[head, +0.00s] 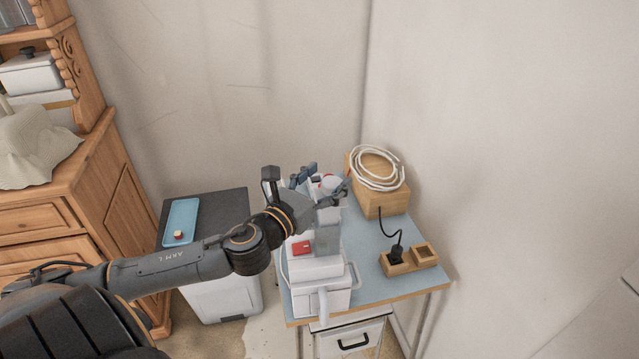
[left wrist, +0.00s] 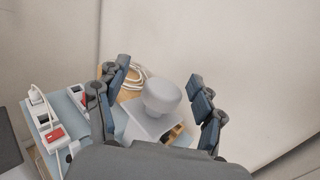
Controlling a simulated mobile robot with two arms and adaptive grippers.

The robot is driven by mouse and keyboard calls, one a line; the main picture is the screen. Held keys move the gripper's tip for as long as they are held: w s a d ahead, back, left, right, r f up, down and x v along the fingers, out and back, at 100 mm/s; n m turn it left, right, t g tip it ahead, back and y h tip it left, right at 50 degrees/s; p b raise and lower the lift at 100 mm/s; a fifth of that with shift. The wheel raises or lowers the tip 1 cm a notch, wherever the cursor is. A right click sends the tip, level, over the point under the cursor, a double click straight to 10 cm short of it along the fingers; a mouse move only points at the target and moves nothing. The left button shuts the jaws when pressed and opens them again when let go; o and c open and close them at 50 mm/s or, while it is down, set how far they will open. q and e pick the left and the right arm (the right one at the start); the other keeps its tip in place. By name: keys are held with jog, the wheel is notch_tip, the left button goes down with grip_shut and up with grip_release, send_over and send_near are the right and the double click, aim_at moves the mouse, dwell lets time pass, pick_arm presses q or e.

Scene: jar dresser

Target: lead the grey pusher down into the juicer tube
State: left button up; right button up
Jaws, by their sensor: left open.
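The pusher (left wrist: 162,95), pale grey with a rounded wide cap, stands between the spread fingers of my left gripper (left wrist: 160,102) in the left wrist view. The fingers are open, with a gap on each side of it. In the head view my left gripper (head: 308,184) is over the table, above the white juicer (head: 318,272) with its red switch. A grey upright part (head: 327,238), seemingly the tube, rises from the juicer just below the wrist. The gripper hides its upper end, so I cannot tell how the pusher sits relative to the tube. My right gripper is not in view.
The blue-topped table (head: 372,285) holds a wooden box (head: 385,200) with a coiled white cable (head: 376,168) and wooden socket blocks (head: 398,264) with a black plug. A dark-topped white cabinet with a blue tray (head: 181,222) stands left. Walls close in behind and right.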

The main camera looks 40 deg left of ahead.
pick_arm(q)
jog(key=s, duration=0.7)
jog(key=shift+s, duration=0.15)
dwell(0.8)
